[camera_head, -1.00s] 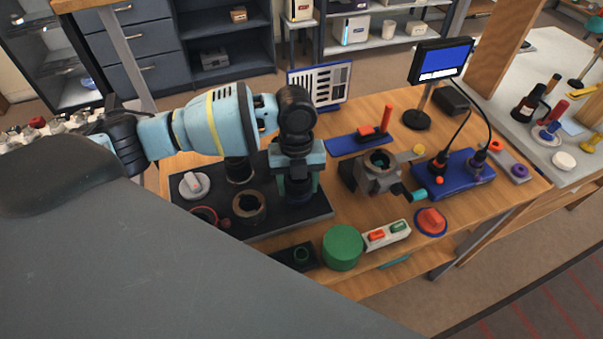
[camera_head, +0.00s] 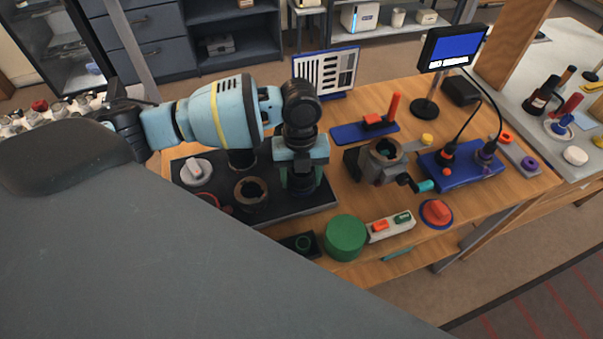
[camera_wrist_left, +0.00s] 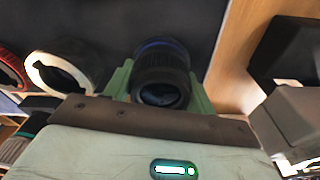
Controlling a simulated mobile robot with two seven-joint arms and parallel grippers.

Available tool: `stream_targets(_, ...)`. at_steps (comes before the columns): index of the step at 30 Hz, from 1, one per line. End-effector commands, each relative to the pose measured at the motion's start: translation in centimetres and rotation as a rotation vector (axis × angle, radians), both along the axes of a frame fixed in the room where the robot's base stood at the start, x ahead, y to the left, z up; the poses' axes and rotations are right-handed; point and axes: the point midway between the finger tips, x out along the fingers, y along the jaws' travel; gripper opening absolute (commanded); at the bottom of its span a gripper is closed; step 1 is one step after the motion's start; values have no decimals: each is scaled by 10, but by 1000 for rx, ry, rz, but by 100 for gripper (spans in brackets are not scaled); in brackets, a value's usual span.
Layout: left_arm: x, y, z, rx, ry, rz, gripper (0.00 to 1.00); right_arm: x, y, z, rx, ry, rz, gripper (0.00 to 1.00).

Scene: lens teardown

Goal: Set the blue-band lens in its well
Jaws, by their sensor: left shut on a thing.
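My left gripper (camera_head: 302,178) is shut on a dark cylindrical lens, which hangs upright between its green fingers over the right part of the black tray (camera_head: 327,203). In the left wrist view the blue-band lens (camera_wrist_left: 160,75) sits between the two fingers (camera_wrist_left: 160,88), with a dim blue band around its far end. The fingers hide much of the lens in the head view. I cannot tell whether its lower end touches the tray, and the well beneath it is hidden. My right gripper is not in view.
On the tray, left of the gripper, stand a brown-rimmed ring (camera_head: 250,191), a grey-white knobbed part (camera_head: 196,171) and a red ring (camera_head: 209,199). A grey clamp-like fixture (camera_head: 381,161) stands to the right. A green cylinder (camera_head: 346,238) stands in front.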

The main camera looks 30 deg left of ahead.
Motion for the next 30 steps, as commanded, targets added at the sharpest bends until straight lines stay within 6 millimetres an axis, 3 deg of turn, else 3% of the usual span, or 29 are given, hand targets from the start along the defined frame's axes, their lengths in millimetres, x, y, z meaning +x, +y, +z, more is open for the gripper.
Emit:
stream_targets(11, 0, 0, -7, -1, -1, 0, 26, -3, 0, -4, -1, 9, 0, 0)
stream_targets(12, 0, 0, -6, 0, -1, 0, 58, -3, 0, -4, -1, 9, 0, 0)
stream_targets(18, 0, 0, -6, 0, -1, 0, 81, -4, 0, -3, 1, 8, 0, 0)
stream_targets(26, 0, 0, -7, 0, 0, 0, 81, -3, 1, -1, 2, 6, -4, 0)
stream_targets(30, 2, 0, 5, -1, -3, -1, 81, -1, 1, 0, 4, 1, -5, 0)
